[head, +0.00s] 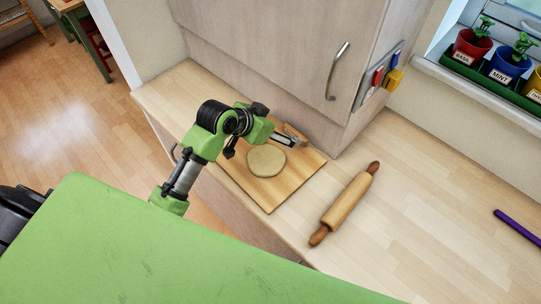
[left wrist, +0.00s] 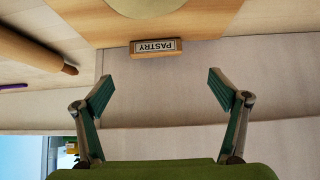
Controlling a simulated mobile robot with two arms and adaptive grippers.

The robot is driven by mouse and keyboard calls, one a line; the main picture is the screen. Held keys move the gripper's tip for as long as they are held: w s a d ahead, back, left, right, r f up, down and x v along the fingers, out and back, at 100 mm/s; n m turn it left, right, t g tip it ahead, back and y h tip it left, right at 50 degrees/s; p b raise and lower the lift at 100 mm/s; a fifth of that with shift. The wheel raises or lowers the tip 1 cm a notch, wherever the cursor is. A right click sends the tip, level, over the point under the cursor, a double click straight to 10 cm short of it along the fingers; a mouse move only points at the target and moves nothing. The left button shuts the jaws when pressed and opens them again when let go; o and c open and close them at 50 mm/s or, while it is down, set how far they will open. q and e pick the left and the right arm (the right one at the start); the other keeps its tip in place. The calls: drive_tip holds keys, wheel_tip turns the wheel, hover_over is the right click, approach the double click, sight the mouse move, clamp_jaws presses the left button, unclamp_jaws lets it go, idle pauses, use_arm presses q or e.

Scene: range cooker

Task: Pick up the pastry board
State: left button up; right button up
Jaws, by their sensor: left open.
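The pastry board (head: 284,194) is a flat wooden board on the worktop, with a round pale dough disc (head: 266,161) lying on it. The board (left wrist: 200,18) also shows at the top of the left wrist view. A small wooden block labelled PASTRY (left wrist: 156,47) is at the board's edge, upside down in that view. My left gripper (head: 294,140) is over the far side of the board. In the left wrist view my left gripper (left wrist: 162,84) is open and empty, its fingers apart, with the label beyond the gap. My right gripper is not in view.
A rolling pin (head: 345,204) lies to the right of the board. A tall cabinet (head: 280,60) with a metal handle rises close behind the board. A purple stick (head: 518,229) lies far right. The worktop (head: 425,210) between is clear. Potted herbs (head: 473,46) stand on the sill.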

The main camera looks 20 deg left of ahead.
sight(294, 133)
use_arm(q)
drive_tip(key=x, duration=0.3)
drive_tip(key=shift+w+d+f, duration=0.1)
drive_tip(key=shift+w+f, duration=0.05)
drive_tip(key=shift+f, duration=0.05)
drive_tip(key=f, duration=0.1)
drive_tip(key=w+d+f+p, duration=0.1)
drive_tip(key=w+f+p, duration=0.1)
drive_tip(key=shift+d+f, duration=0.2)
drive_tip(key=shift+d, duration=0.15)
drive_tip(key=shift+w+d+f+p, duration=0.15)
drive_tip(key=shift+w+f+p, duration=0.15)
drive_tip(key=shift+f, duration=0.15)
drive_tip(key=shift+r, duration=0.1)
drive_tip(key=c, duration=1.5)
